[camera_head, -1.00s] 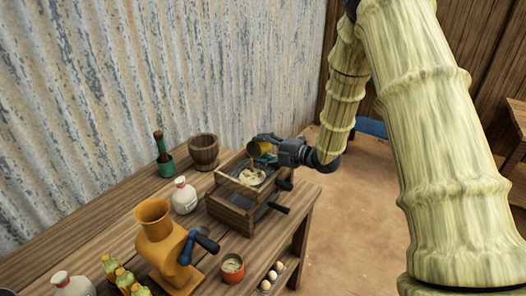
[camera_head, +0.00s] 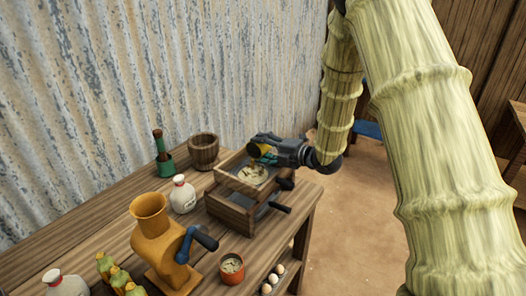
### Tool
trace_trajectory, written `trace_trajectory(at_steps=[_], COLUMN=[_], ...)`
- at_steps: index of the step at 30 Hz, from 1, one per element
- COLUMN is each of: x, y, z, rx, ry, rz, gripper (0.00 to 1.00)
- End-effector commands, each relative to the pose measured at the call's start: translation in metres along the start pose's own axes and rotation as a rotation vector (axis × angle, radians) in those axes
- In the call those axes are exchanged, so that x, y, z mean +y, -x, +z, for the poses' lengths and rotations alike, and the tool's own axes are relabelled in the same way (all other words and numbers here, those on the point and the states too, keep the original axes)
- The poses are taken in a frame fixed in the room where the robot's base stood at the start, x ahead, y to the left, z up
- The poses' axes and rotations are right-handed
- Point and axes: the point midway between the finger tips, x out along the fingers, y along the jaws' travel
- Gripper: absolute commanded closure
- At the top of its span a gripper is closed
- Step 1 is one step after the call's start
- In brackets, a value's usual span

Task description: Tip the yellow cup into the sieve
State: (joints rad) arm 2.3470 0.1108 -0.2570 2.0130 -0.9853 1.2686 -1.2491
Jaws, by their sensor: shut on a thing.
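My gripper (camera_head: 266,149) is shut on the yellow cup (camera_head: 256,151), above the back right part of the sieve. The cup is tilted well over, with its mouth toward the left. Much of it is hidden by the gripper's fingers. The sieve (camera_head: 228,179) is a square wooden frame set on a wooden box with dark handles on its right side. A pale heap with darker bits (camera_head: 252,174) lies in the sieve under the cup. I cannot see whether anything is left inside the cup.
An orange grinder (camera_head: 155,240), an orange pot (camera_head: 232,268) and eggs (camera_head: 273,278) are nearer. A corrugated wall (camera_head: 150,70) rises behind.

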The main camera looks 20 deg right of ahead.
Motion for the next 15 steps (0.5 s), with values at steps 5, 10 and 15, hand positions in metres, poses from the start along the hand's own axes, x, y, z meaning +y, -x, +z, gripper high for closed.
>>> trace_trajectory(at_steps=[5, 10, 15], x=[-0.0007, -0.0003, 0.0008], y=[-0.0002, 0.0001, 0.0002], z=[-0.0019, -0.0038, -0.0054], rx=[-0.006, -0.013, -0.020], ry=[0.036, 0.070, 0.102], rz=[0.000, -0.001, 0.000], gripper=[0.70, 0.70, 0.70])
